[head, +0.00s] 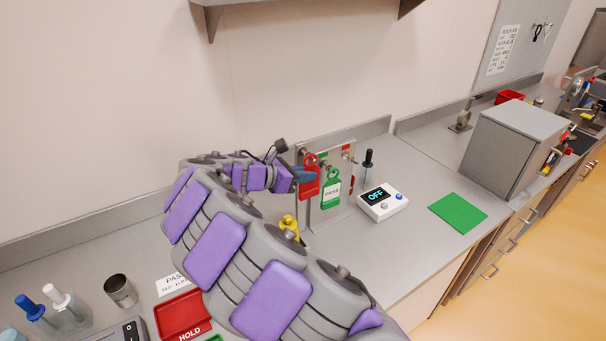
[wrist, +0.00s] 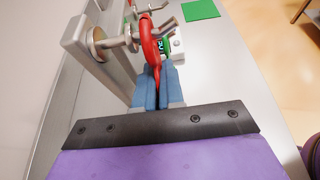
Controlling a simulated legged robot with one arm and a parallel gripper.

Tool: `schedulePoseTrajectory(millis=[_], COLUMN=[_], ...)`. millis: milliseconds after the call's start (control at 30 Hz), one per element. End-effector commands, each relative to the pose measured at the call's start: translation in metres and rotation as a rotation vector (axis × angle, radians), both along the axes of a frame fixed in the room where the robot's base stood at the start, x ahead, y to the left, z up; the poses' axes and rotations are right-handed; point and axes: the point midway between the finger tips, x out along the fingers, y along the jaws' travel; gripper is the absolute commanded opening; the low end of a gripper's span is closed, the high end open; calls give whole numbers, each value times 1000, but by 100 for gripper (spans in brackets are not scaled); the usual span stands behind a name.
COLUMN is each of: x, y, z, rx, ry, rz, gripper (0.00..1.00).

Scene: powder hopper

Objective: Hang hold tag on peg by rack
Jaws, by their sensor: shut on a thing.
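The red hold tag (head: 310,179) is at the left side of the small metal rack (head: 331,217). My gripper (head: 300,177) is shut on the tag. In the wrist view, the blue fingers of my gripper (wrist: 159,88) pinch the red tag (wrist: 148,47) by its lower end. The tag's ring stands beside a metal peg (wrist: 166,26) that sticks out from the rack's upright (wrist: 105,50). The peg's tip shows right of the ring, so the peg appears to pass through it. A green tag (head: 331,189) hangs to the right on the same rack.
A white device reading OFF (head: 382,202) and a dark-handled tool (head: 368,163) stand right of the rack. A green mat (head: 458,211) lies farther right. A red HOLD tray (head: 182,315) and a metal cup (head: 121,290) are at front left.

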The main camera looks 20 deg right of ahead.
Motion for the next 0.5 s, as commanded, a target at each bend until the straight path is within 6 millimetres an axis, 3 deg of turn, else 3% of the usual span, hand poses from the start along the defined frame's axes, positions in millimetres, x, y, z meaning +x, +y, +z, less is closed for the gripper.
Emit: schedulePoseTrajectory(millis=[333, 367, 500], x=[0, 0, 0], y=[2, 2, 2], z=[0, 0, 0], rx=[-2, -2, -2], ry=[0, 1, 1], rz=[1, 0, 0], gripper=[0, 9, 22])
